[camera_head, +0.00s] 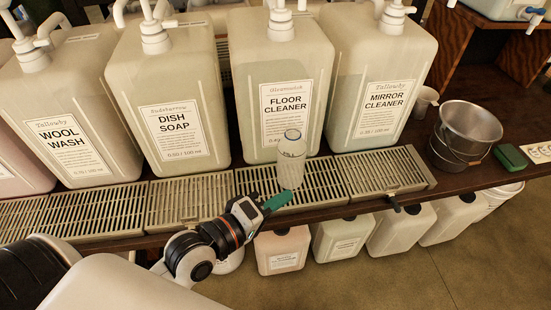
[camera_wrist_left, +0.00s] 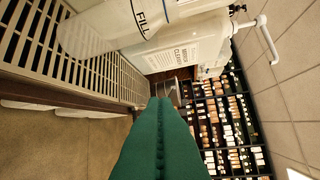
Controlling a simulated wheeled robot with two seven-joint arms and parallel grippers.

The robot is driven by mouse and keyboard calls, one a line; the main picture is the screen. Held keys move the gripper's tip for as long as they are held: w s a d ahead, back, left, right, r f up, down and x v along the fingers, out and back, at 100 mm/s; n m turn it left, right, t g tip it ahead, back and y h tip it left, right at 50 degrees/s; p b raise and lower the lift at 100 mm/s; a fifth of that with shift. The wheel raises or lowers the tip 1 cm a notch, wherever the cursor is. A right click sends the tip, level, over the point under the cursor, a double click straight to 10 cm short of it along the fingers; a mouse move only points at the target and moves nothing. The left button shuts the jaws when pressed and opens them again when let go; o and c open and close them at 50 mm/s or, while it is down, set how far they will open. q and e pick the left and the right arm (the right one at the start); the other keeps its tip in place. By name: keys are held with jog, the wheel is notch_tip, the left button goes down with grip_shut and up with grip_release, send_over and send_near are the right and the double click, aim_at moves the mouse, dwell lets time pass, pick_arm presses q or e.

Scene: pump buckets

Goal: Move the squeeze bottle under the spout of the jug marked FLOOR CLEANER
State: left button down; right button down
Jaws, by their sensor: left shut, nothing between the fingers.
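The squeeze bottle (camera_head: 291,162) is pale, translucent and upright on the slatted drip tray in front of the jug marked FLOOR CLEANER (camera_head: 318,62). That jug's white pump (camera_head: 281,22) is cut off by the top edge, so I cannot tell whether its spout is over the bottle. My left gripper (camera_head: 279,200) has green fingers, shut and empty, low beside the bottle's base on the near side; I cannot tell if they touch it. In the left wrist view the shut fingers (camera_wrist_left: 157,115) point away, with the bottle (camera_wrist_left: 92,32) at upper left. My right gripper is out of view.
Jugs marked DISH SOAP (camera_head: 165,70) and WOOL WASH (camera_head: 65,105) stand left, MIRROR CLEANER (camera_head: 385,75) right. A metal bucket (camera_head: 468,128) and green block (camera_head: 510,157) are further right. Several smaller containers (camera_head: 282,250) sit below the shelf edge.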

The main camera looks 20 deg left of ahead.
pick_arm(q)
jog(key=w+a+r+n+t, duration=0.1)
jog(key=w+a+r, duration=0.1)
jog(key=w+a, duration=0.5)
jog(key=w+a+r+n+t, duration=0.1)
jog(key=w+a+r+n, duration=0.1)
jog(key=w, duration=0.9)
jog(key=shift+h, duration=0.4)
jog(key=f, duration=0.4)
jog(key=f+b, duration=0.1)
jog(key=f, duration=0.4)
jog(key=w+f, duration=0.1)
jog(key=f, duration=0.4)
jog(key=shift+a+f+b, duration=0.1)
jog(key=shift+f+b, duration=0.1)
jog(key=shift+b, duration=0.15)
jog(key=shift+s+f, duration=0.15)
jog(key=shift+f, duration=0.1)
jog(key=shift+s+d+r+p, duration=0.1)
jog(key=shift+s+d+p, duration=0.15)
jog(key=shift+s+p, duration=0.15)
jog(key=shift+s+d+r+p, duration=0.1)
jog(key=shift+s+d+p, duration=0.25)
jog(key=shift+s+p, duration=0.35)
jog(key=shift+s, duration=0.2)
